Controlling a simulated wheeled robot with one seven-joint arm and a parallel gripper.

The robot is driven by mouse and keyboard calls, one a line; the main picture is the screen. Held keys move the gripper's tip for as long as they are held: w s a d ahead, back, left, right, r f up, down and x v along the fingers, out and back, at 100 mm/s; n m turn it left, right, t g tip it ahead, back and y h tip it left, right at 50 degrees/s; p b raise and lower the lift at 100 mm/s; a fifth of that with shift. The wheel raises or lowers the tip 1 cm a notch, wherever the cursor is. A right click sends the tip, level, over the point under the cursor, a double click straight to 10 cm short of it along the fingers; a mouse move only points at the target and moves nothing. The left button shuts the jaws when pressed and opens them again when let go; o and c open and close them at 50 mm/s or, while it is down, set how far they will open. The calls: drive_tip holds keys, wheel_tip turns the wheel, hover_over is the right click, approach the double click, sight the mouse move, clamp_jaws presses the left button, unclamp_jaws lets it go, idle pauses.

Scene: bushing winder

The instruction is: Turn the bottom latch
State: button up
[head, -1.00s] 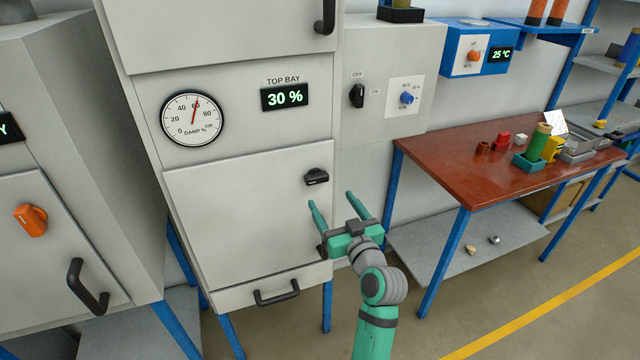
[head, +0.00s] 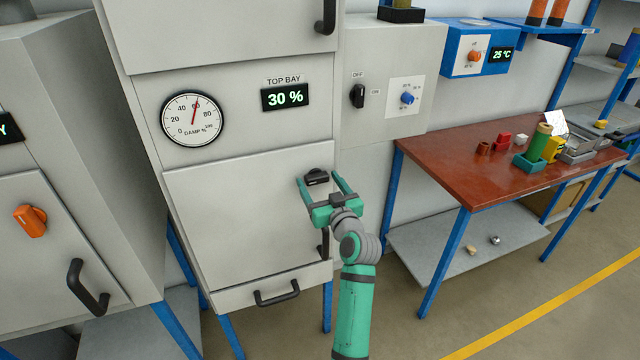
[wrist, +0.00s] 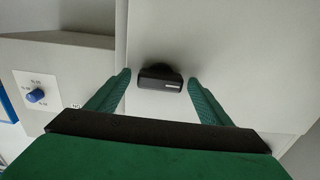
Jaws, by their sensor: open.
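The bottom latch (head: 316,177) is a small black knob at the upper right of the lower grey cabinet door (head: 235,215). It also shows in the wrist view (wrist: 160,78), lying roughly crosswise there, with a pale mark on its face. My green gripper (head: 318,180) is open, its two fingers pointing at the door. In the head view the fingertips lie to either side of the latch. In the wrist view the latch sits between the fingers, nearer the left one, with a gap on each side. I cannot tell whether the fingertips reach the latch's depth.
A dark vertical door handle (head: 323,243) is partly hidden below my gripper. A drawer handle (head: 276,293) sits lower. A control box with a black switch (head: 357,96) and blue knob (head: 407,98) is to the right. A red-topped table (head: 470,170) stands farther right.

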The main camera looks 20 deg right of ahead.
drive_tip(key=c, duration=1)
drive_tip(key=shift+a, duration=0.1)
drive_tip(key=shift+c, duration=0.2)
drive_tip(key=shift+m, duration=0.3)
drive_tip(key=m, duration=1.2)
drive_tip(key=shift+m, duration=0.3)
drive_tip(key=m, duration=0.4)
drive_tip(key=shift+m, duration=0.3)
